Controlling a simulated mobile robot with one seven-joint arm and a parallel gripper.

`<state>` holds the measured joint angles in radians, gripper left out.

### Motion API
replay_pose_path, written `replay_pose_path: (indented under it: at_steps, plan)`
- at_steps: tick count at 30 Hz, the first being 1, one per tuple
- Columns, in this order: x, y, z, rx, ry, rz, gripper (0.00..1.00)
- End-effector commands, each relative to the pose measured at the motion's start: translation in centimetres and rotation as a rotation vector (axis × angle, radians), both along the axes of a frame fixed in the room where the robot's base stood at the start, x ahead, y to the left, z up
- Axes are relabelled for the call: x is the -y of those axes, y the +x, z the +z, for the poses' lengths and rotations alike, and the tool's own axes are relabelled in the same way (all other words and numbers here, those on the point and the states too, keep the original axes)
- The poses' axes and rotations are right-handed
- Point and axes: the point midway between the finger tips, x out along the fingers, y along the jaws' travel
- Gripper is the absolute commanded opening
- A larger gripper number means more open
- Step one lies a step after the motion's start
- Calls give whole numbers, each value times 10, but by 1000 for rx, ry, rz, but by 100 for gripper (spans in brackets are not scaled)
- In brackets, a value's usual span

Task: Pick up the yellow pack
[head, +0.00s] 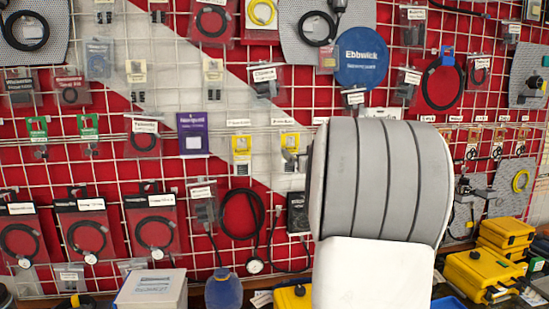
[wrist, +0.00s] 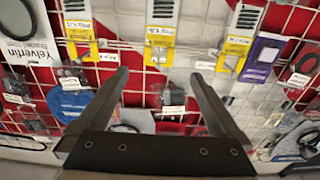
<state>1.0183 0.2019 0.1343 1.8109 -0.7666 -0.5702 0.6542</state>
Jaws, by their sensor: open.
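Several yellow packs hang on the grid wall. In the head view two show left of my arm, one yellow pack (head: 242,160) beside a purple pack and another yellow pack (head: 290,158) close to the arm. In the wrist view three hang along the top: a left yellow pack (wrist: 80,42), a middle yellow pack (wrist: 158,47) and a right yellow pack (wrist: 233,54). My gripper (wrist: 160,75) is open and empty, its fingertips below the middle pack in the picture and apart from it. My arm hides the gripper in the head view. Which pack is meant cannot be told.
The purple pack (head: 193,135) hangs close by. A round blue Ebbwick pad (head: 361,57) and several bagged cables hang around on the wire grid. Yellow cases (head: 485,273) and a white box (head: 152,291) stand below, in front of the wall.

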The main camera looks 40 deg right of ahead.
Motion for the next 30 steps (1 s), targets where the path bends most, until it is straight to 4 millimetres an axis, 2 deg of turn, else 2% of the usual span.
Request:
replay_pose_path:
  at_steps: [3, 15, 26, 30]
  plan:
    - [10, 20, 0, -2, 3, 2, 100]
    - [41, 78, 1, -3, 1, 1, 100]
    - [53, 99, 0, -4, 2, 0, 100]
    - [61, 112, 1, -2, 2, 0, 100]
